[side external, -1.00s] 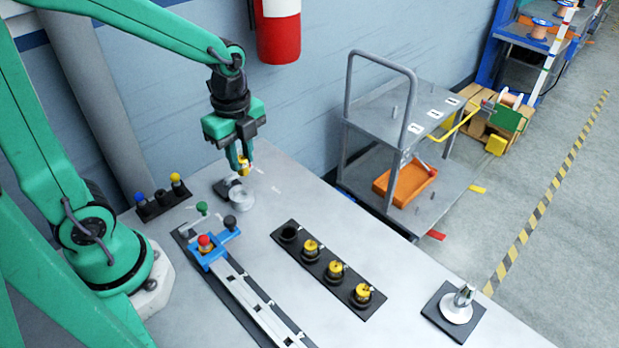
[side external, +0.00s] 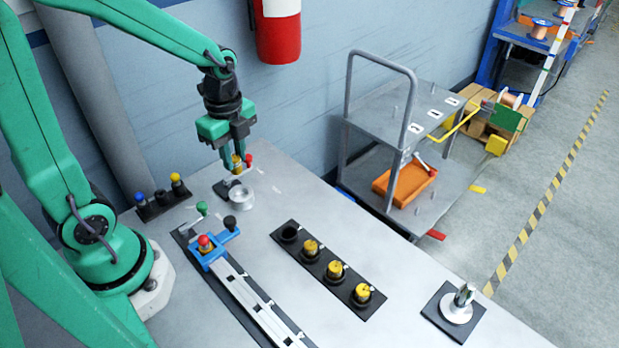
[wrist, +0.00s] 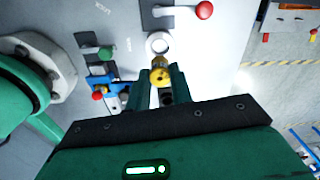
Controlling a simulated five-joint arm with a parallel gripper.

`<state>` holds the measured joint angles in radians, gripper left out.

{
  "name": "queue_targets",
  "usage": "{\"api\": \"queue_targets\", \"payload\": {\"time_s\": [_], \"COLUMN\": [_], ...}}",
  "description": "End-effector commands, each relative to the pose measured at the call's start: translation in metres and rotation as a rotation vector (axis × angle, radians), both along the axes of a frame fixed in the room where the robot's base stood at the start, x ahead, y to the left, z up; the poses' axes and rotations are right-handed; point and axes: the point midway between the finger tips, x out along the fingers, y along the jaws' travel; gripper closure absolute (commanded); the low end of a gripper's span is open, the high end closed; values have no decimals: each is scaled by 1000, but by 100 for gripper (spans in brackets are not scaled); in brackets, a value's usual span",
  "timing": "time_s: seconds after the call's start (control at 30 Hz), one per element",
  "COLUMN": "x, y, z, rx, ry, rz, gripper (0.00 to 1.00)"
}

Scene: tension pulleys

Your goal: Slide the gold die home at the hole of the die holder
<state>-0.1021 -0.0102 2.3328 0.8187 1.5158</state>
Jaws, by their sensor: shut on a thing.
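The gold die (side external: 237,161) is held between the fingertips of my gripper (side external: 237,157), which is shut on it. It also shows in the wrist view (wrist: 160,76), at the tips of the two green fingers (wrist: 160,86). The die holder is a silver round cup (side external: 241,198) on the table, and the die is above it in the side view. In the wrist view the holder's pale ring (wrist: 158,43) lies just beyond the die, apart from it in the picture. The height gap is hard to tell. A red knob (side external: 249,160) stands beside the gripper.
A black rack (side external: 321,262) has one empty socket and several gold pieces. A blue clamp (side external: 213,254) on a rail lies in front. A small block with coloured knobs (side external: 160,201) is at left. A silver post on a dark pad (side external: 456,308) stands at right.

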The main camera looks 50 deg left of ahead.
Motion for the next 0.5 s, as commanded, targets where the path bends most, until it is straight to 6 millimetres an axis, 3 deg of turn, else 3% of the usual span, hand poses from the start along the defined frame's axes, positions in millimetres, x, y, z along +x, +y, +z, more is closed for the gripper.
{"api": "queue_targets", "payload": {"time_s": [0.5], "x": [-1], "y": [0], "z": [-37], "rx": [0], "ry": [3], "rz": [0], "gripper": [100]}}
